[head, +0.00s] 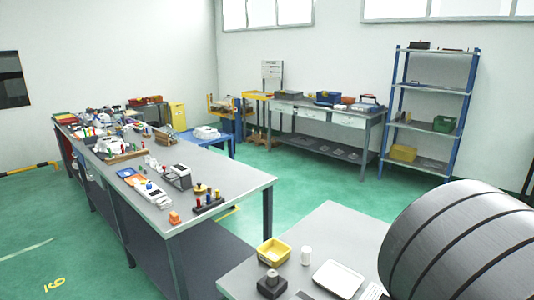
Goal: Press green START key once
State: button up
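I cannot make out a green START key in the head view. A small grey device with a dark slanted face (178,176) stands on the long workbench (235,180), but its keys are too small to read. A white device with coloured parts (150,190) lies beside it, toward the front left. Whether either carries the START key, I cannot tell. My gripper is not in view.
The near table (335,225) holds a yellow tray (273,251), a dark block with a round knob (271,284), a white cylinder (306,256) and a white tray (338,279). Its right part is hidden. Green floor lies between the benches. A blue shelf rack (428,88) stands at the back.

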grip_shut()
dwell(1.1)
